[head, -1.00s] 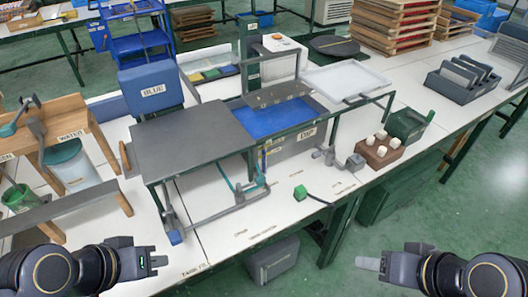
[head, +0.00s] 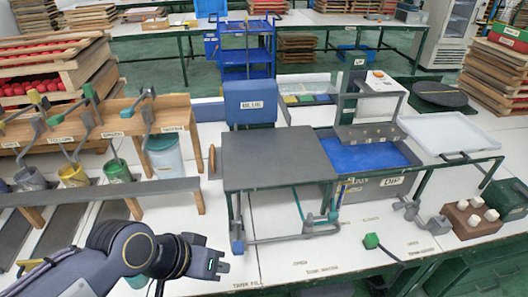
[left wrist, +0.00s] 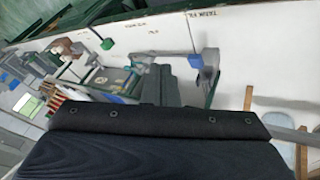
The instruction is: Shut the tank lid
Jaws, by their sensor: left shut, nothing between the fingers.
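The open tank (head: 368,157), marked DIP, holds blue liquid and stands right of centre in the head view. A flat dark grey panel (head: 276,158) lies level to its left, with a wooden handle (head: 212,162) at its left end. A grey plate (head: 374,132) stands at the tank's back edge. I cannot tell for sure which of these is the lid. My left gripper (head: 218,264) is shut and empty, in front of and below the panel's left front corner, apart from it. Its fingers (left wrist: 160,85) show in the left wrist view. My right gripper is out of view.
A wooden rack (head: 120,128) with several levers and paint pots stands at the left. A blue container (head: 250,103) stands behind the panel. A pipe with a blue end (head: 238,247) and a green knob (head: 371,241) sit near the table front. A white tray (head: 450,135) is at right.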

